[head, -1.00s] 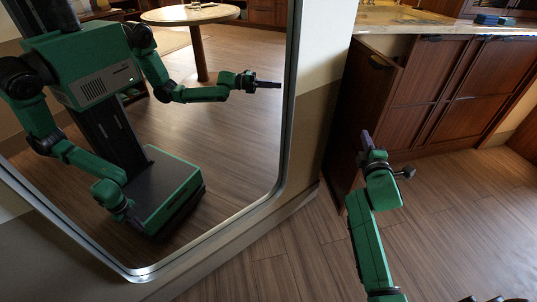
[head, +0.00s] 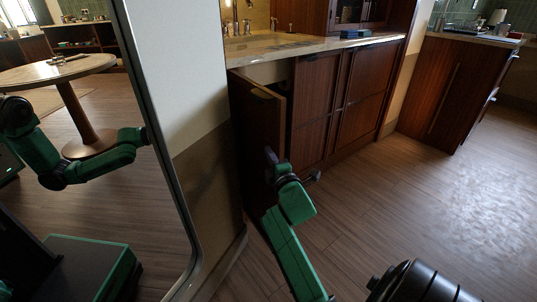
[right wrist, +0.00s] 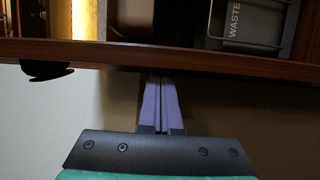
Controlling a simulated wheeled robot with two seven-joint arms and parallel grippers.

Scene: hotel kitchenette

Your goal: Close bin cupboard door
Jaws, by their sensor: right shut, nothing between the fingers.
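The bin cupboard door (head: 258,125) is a dark wood panel standing ajar at the left end of the counter in the head view, with a dark gap along its right edge. In the right wrist view its edge (right wrist: 230,58) crosses the picture as a brown band, with a dark handle (right wrist: 48,70) on the near side. Behind it is a grey bin (right wrist: 262,25) marked WASTE. My right gripper (head: 270,156) is shut and empty, its purple fingertips (right wrist: 160,78) close to the door's outer face. I cannot tell whether they touch. My left gripper is not in view.
A large mirror (head: 150,110) on the left reflects a green robot arm and a round table. A pale wall end (head: 190,90) stands between mirror and cupboard. The stone counter (head: 310,46) lies above the cupboards.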

